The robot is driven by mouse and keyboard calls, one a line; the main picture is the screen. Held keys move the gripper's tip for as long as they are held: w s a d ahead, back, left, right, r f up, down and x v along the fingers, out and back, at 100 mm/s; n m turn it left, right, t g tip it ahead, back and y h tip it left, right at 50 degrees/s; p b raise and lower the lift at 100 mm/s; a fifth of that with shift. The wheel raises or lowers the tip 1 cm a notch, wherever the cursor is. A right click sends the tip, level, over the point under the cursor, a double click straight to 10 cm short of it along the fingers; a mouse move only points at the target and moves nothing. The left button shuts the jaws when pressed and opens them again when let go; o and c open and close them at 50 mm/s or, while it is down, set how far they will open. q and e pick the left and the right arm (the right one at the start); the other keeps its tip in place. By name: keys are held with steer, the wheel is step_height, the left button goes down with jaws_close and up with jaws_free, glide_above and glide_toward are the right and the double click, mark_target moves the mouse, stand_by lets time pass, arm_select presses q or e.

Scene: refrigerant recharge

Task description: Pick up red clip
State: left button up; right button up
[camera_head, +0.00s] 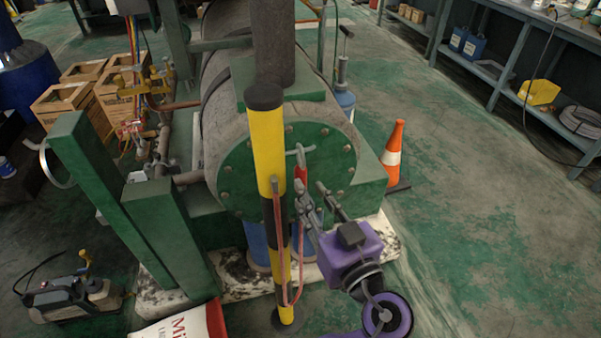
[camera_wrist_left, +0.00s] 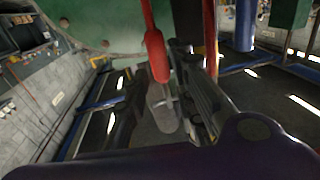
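The red clip (camera_head: 301,172) hangs in front of the green end plate of the big tank, behind and right of the yellow and black post. In the left wrist view, the red clip (camera_wrist_left: 157,57) hangs upright with a grey metal lower part. My left gripper (camera_head: 310,189), with a purple body, is open just below and right of the clip in the head view. In the wrist view the clip shows between its two dark fingers. I see no clear contact. My right gripper is not in view.
The yellow and black post (camera_head: 266,150) stands close left of my gripper, with a red hose (camera_head: 299,262) looping by it. The green-ended tank (camera_head: 235,165) is right behind. An orange cone (camera_head: 393,155) stands to the right. Open floor lies further right.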

mark_target(303, 181)
arm_select(q)
steer(key=x, duration=0.4)
steer(key=shift+w+a+f, duration=0.1)
steer(key=shift+w+f, duration=0.05)
steer(key=shift+w, duration=0.15)
steer(key=shift+c, duration=0.2)
steer(key=c, duration=0.6)
jaws_close()
